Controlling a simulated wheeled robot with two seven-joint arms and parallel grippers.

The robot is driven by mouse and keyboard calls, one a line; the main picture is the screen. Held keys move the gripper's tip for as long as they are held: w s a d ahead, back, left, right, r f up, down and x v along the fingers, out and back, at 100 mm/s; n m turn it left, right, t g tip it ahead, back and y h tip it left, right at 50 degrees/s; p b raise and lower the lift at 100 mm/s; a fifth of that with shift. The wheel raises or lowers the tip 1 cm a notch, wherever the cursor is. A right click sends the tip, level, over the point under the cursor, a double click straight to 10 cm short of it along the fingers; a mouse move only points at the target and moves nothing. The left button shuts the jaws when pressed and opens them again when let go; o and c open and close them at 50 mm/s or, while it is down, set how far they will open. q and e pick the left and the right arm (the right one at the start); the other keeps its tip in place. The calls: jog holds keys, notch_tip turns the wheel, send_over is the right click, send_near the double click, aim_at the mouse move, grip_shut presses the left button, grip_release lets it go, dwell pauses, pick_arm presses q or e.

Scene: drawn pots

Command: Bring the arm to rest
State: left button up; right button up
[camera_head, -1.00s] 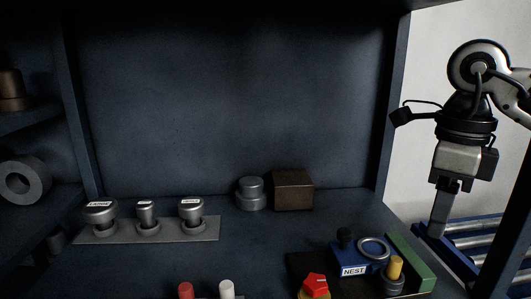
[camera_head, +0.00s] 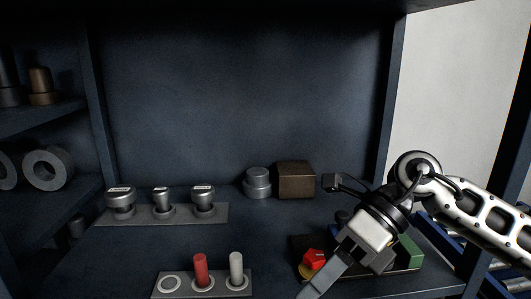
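My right arm comes in from the right side. My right gripper (camera_head: 322,280) points down and to the left over the front right of the bench. Its fingers look like one grey bar seen from the side, and the tips reach the bottom edge of the picture, so I cannot tell whether it is open or shut. No held thing shows at it. It hides much of the dark tray with the red piece (camera_head: 314,258) and the green block (camera_head: 411,252). My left gripper is not in view.
A grey plate (camera_head: 218,213) holds three labelled metal knobs at the left. A front plate (camera_head: 240,291) holds a red peg (camera_head: 200,269), a white peg (camera_head: 236,267) and an empty ring. A metal cylinder (camera_head: 257,184) and brown block (camera_head: 296,180) stand behind. Shelves with rings are left.

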jog(key=s+a+r+m+y, duration=0.2)
jog(key=a+m+y, duration=0.5)
jog(key=y, duration=0.4)
jog(key=w+d+f+m+t+h, duration=0.25)
jog(key=f+m+t, duration=0.35)
jog(key=m, duration=0.4)
jog(key=w+d+f+m+t+h, duration=0.2)
jog(key=d+f+m+t+h, duration=0.15)
jog(key=m+t, duration=0.55)
jog(key=w+d+f+m+t+h, duration=0.2)
jog(key=f+m+t+h, duration=0.35)
jog(key=m, duration=0.55)
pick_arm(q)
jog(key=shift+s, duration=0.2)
pick_arm(e)
jog(key=s+d+f+m+g+h, duration=0.2)
jog(key=s+f, duration=0.4)
jog(key=f, duration=0.3)
jog(key=s+d+f+m+g+h, duration=0.3)
jog(key=s+f+m, duration=0.3)
jog(key=f, duration=0.4)
jog(key=shift+s+d+g, duration=0.4)
jog(key=shift+d+g, duration=0.15)
jog(key=shift+d, duration=0.35)
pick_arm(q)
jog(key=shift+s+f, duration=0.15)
pick_arm(e)
jog(key=shift+h, duration=0.25)
